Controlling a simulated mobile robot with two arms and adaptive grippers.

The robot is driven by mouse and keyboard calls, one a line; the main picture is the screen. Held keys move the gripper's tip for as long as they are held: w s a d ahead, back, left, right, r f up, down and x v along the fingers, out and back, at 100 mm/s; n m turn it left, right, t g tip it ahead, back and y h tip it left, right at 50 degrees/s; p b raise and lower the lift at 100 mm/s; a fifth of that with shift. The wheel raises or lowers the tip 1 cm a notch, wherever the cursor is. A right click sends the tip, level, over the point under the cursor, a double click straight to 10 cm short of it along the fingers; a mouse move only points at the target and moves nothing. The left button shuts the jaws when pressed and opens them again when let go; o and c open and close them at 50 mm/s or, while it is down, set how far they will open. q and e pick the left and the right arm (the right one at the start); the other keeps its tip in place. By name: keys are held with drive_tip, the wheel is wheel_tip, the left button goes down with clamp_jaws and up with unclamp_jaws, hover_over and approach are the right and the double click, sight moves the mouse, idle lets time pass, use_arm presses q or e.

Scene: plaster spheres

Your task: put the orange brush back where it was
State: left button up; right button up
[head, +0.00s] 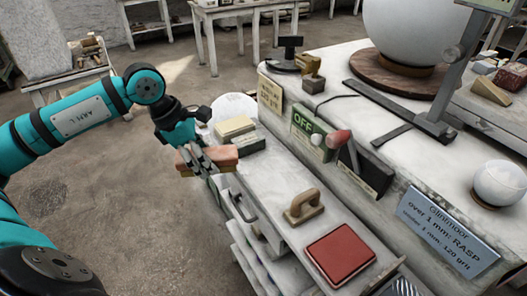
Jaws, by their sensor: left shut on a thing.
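My left gripper (204,163) reaches in from the left and is shut on the orange brush (222,155), a salmon-orange block with a paler lower layer. The gripper's fingers cover part of the brush's middle and left. The brush is held near the left end of the white bench shelf (262,178), in front of the pale and dark blocks; I cannot tell how far above the shelf it is. My right gripper does not show.
A pale block (235,127) and a dark block (240,145) lie just behind the brush. A wooden-handled float (303,206) and a red pad (340,254) lie farther right on the shelf.

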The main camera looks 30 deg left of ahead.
use_arm(q)
drive_tip(key=p, duration=0.6)
hover_over(269, 166)
drive_tip(key=s+a, duration=0.1)
drive_tip(key=s, duration=0.1)
drive_tip(key=shift+w+a+r, duration=0.1)
drive_tip(key=shift+a+r, duration=0.05)
drive_tip(key=shift+r, duration=0.05)
drive_tip(key=shift+w+f, duration=0.2)
drive_tip(key=shift+f, duration=0.95)
drive_tip(key=shift+c, duration=0.6)
drive_tip(key=shift+f+p, duration=0.55)
drive_tip(key=shift+f, duration=0.35)
wheel_tip(269, 166, down, 3)
drive_tip(key=shift+w+r+p, duration=0.1)
drive_tip(key=shift+w+p, duration=0.05)
drive_tip(key=shift+p, duration=0.85)
drive_tip(key=shift+f, duration=0.25)
drive_tip(key=shift+f+b, duration=0.15)
drive_tip(key=shift+b, duration=0.15)
drive_tip(key=o, duration=1.4)
drive_tip(key=shift+c, duration=0.2)
